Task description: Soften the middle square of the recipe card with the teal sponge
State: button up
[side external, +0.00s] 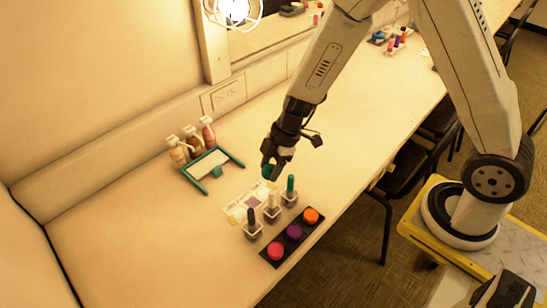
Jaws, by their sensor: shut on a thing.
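My gripper (274,165) is shut on the teal sponge (267,172), a small rounded teal piece at its fingertips. It hangs above the far right end of the recipe card. The recipe card (235,207) lies flat on the counter, pale with lighter and darker squares. A darker purplish square (253,202) shows near its middle. Holders and brushes in front hide part of the card's near edge. I cannot tell whether the sponge touches the card.
Three small clear holders (271,214) with dark, white and teal sticks stand close in front of the card. A black tray (292,238) holds pink, purple and orange pots. A green-framed stand (212,168) and several bottles (190,145) stand behind. The left counter is clear.

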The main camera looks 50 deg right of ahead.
send_over(251, 205)
jog(key=w+d, duration=0.1)
jog(key=w, duration=0.1)
notch_tip(251, 205, down, 6)
jog(key=shift+d+r, duration=0.1)
jog(key=shift+r, duration=0.05)
jog(key=shift+s+f, duration=0.1)
jog(key=shift+f, duration=2.8)
jog(key=shift+f, duration=0.55)
jog(key=shift+s, duration=0.5)
jog(key=shift+s, duration=0.15)
jog(key=shift+s, duration=0.45)
